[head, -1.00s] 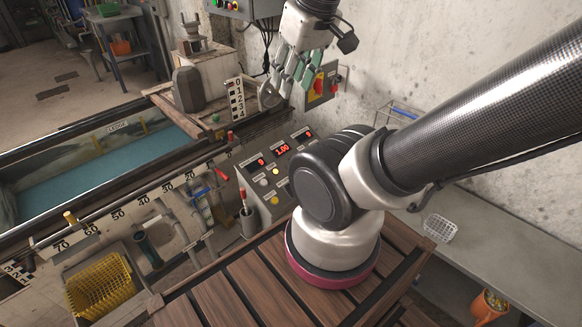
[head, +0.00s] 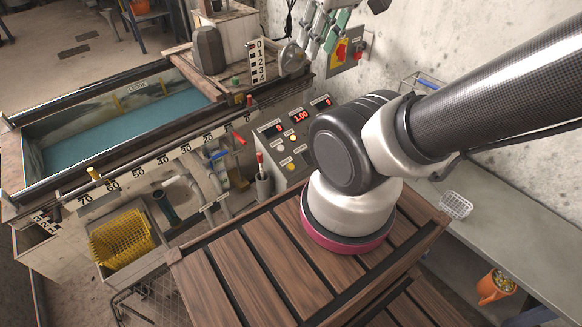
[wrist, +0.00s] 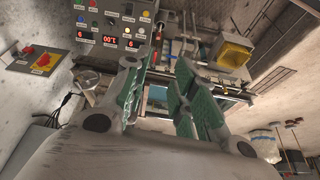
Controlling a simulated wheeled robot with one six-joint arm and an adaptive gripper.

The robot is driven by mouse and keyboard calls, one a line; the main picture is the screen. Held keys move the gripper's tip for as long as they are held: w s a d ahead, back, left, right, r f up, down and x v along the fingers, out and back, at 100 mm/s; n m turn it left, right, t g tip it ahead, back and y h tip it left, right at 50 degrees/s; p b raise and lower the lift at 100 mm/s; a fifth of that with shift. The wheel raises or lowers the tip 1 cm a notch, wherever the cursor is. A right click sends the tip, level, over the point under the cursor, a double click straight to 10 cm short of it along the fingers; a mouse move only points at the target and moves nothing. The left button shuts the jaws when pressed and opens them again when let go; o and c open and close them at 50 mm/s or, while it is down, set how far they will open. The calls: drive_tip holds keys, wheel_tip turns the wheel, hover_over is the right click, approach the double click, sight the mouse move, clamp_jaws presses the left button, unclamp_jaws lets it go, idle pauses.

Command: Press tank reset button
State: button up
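The sloped grey control panel (head: 299,117) with red number displays stands at the near right end of the tank, left of my arm's base. It has a white button (head: 293,138), a yellow button (head: 290,166) and others; their labels are too small to read, so I cannot tell which is tank reset. It appears inverted in the wrist view (wrist: 110,40). My gripper (head: 322,38) is at the top of the head view, above and beyond the panel, partly cut off. In the wrist view its green-padded fingers (wrist: 168,62) stand apart with nothing between them.
A long tank (head: 120,125) of blue water runs leftward beyond the panel. A red-handled tool in a grey holder (head: 263,180) stands just left of the panel. A red switch on a yellow plate (head: 341,50) is on the wall. A yellow basket (head: 122,238) hangs lower left.

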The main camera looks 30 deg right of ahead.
clamp_jaws()
idle(1.0)
